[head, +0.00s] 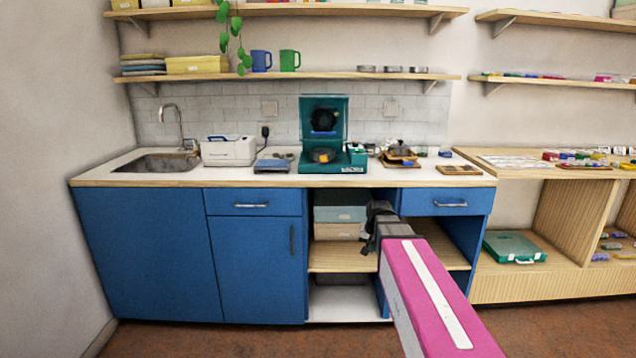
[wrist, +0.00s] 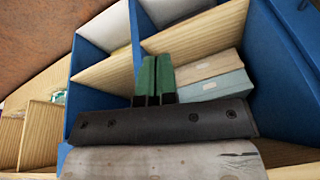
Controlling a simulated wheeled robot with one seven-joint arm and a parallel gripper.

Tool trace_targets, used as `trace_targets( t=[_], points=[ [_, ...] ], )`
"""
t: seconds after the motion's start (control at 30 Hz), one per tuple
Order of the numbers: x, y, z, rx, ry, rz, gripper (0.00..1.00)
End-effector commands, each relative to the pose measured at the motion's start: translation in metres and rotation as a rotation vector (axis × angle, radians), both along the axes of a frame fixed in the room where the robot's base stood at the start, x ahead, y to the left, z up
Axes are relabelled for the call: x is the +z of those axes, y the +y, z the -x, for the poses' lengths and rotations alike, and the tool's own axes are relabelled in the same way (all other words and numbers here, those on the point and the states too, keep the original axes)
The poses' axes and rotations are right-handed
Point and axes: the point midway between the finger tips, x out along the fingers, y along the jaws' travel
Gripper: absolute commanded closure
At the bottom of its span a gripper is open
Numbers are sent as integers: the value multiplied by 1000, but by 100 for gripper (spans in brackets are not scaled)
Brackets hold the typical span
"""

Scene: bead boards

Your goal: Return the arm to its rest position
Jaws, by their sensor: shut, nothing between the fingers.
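My arm (head: 432,295), pink with a white stripe, reaches forward from the lower right of the head view toward the blue counter's open shelves. My gripper shows in the wrist view as two green fingers (wrist: 153,78) pressed together with nothing between them. In the head view its dark body is in front of the open shelf bay, below the worktop, and its fingertips are hard to make out. In the wrist view, the fingers point toward the wooden shelf, beside two stacked boxes.
A light blue box (head: 340,213) sits on a tan box (head: 338,231) in the open bay, left of my gripper. The worktop (head: 240,179) edge is above it. A teal machine (head: 323,125) stands on top. A green case (head: 514,247) lies on the right shelf.

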Motion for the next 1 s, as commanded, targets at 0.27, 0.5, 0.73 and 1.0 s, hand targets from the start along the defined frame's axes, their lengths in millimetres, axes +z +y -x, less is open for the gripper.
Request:
trace_targets(
  t=[0.27, 0.5, 0.73, 1.0],
  points=[
    [-87, 1, 104, 145, 169, 50, 100],
    [-127, 1, 165, 240, 269, 71, 100],
    [-137, 0, 179, 267, 296, 75, 100],
    [-137, 0, 179, 266, 295, 75, 100]
  ],
)
